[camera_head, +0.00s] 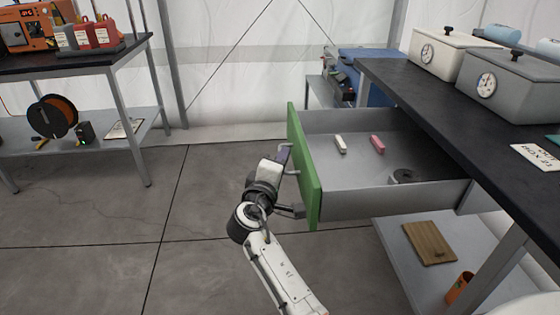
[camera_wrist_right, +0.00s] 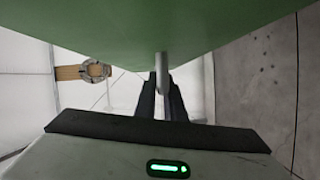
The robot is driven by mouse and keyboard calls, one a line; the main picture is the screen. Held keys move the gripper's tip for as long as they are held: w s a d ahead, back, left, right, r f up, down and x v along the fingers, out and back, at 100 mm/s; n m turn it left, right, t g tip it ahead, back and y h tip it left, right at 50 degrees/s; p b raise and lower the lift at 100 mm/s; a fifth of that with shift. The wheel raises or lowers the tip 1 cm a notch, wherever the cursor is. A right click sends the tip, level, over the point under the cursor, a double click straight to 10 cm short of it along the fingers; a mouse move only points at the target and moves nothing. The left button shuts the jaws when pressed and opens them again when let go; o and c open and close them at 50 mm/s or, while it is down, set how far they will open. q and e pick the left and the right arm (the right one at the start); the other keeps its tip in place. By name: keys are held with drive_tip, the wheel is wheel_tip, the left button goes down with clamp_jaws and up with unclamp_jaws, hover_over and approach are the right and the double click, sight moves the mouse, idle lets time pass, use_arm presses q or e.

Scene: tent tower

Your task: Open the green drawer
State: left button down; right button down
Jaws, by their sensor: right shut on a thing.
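The green drawer (camera_head: 306,172) stands pulled out from under the dark-topped workbench on the right in the head view. Its grey inside shows, holding a white block, a pink block and a dark round thing. Its handle (camera_head: 290,173) is on the green front, partly hidden by my gripper. My right gripper (camera_head: 288,159) is shut on the handle. In the right wrist view the pale handle bar (camera_wrist_right: 162,75) sits between the two dark fingers, below the green front (camera_wrist_right: 150,30). My left gripper is not in view.
The workbench (camera_head: 400,80) carries a white and a grey box with dials. A wooden board (camera_head: 428,243) and an orange cup (camera_head: 460,287) are on its lower shelf. Another table (camera_head: 75,62) stands at the left. The floor between is clear.

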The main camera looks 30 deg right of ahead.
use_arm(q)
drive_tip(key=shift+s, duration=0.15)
use_arm(e)
drive_tip(key=shift+w+r, duration=0.1)
drive_tip(key=shift+r, duration=0.1)
drive_tip(key=c, duration=1.9)
unclamp_jaws()
drive_tip(key=shift+w+f, duration=0.1)
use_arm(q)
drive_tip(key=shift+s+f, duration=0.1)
use_arm(e)
drive_tip(key=shift+o, duration=0.3)
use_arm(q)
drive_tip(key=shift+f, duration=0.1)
